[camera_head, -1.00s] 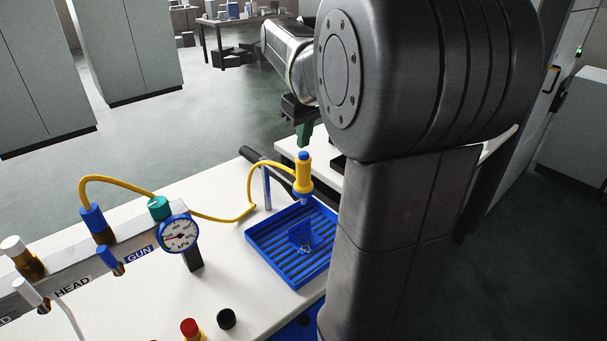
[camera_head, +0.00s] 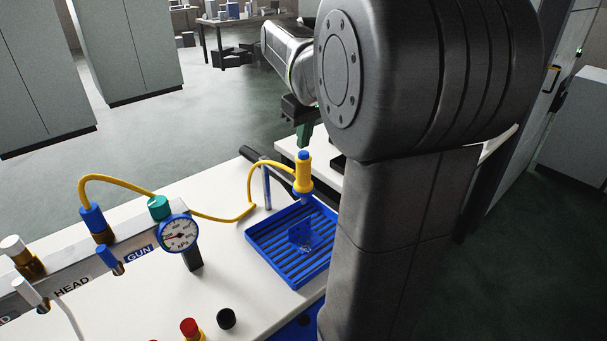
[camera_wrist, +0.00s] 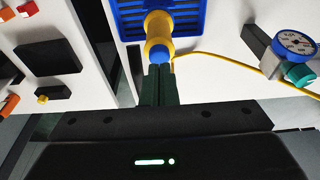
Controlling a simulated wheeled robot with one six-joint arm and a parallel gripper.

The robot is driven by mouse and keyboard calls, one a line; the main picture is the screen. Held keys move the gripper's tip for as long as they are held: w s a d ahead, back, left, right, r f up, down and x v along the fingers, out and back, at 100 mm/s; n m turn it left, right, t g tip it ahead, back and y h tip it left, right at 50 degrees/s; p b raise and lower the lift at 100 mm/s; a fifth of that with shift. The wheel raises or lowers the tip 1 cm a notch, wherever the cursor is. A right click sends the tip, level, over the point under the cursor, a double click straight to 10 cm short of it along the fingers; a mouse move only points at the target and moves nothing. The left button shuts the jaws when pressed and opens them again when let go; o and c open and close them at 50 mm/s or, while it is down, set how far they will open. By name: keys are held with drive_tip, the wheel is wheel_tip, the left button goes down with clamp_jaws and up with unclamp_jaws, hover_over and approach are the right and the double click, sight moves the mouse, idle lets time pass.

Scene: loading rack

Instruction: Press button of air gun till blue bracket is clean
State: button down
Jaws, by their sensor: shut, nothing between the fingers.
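The yellow air gun (camera_head: 303,177) stands upright above a slatted blue tray (camera_head: 265,240), with its blue button (camera_head: 303,155) on top. The blue bracket (camera_head: 299,236) sits on the slats below the gun's nozzle. Small pale bits show at its base. My gripper (camera_head: 303,143) is shut and empty, its green fingers pointing down just above the button. In the wrist view the fingertips (camera_wrist: 160,68) are right by the button (camera_wrist: 159,56); I cannot tell if they touch. The gun's yellow body (camera_wrist: 158,30) hides the bracket there.
A yellow hose (camera_head: 215,217) runs from the gun across the white table to a grey manifold (camera_head: 130,238) marked GUN and HEAD. A round pressure gauge (camera_head: 179,234) is on it. Red (camera_head: 189,328) and black (camera_head: 226,319) knobs stand near the front. Table space left of the tray is clear.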

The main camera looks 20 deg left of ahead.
drive_tip(key=shift+f+b, duration=0.35)
drive_tip(key=shift+f, duration=0.3)
drive_tip(key=shift+r, duration=0.1)
idle(2.1)
wheel_tip(320, 180, up, 6)
drive_tip(key=p, duration=0.6)
wheel_tip(320, 180, down, 6)
drive_tip(key=b, duration=0.6)
drive_tip(key=shift+r+p, duration=0.3)
drive_tip(key=shift+r, duration=0.05)
drive_tip(key=shift+r+p, duration=0.1)
drive_tip(key=shift+p, duration=0.2)
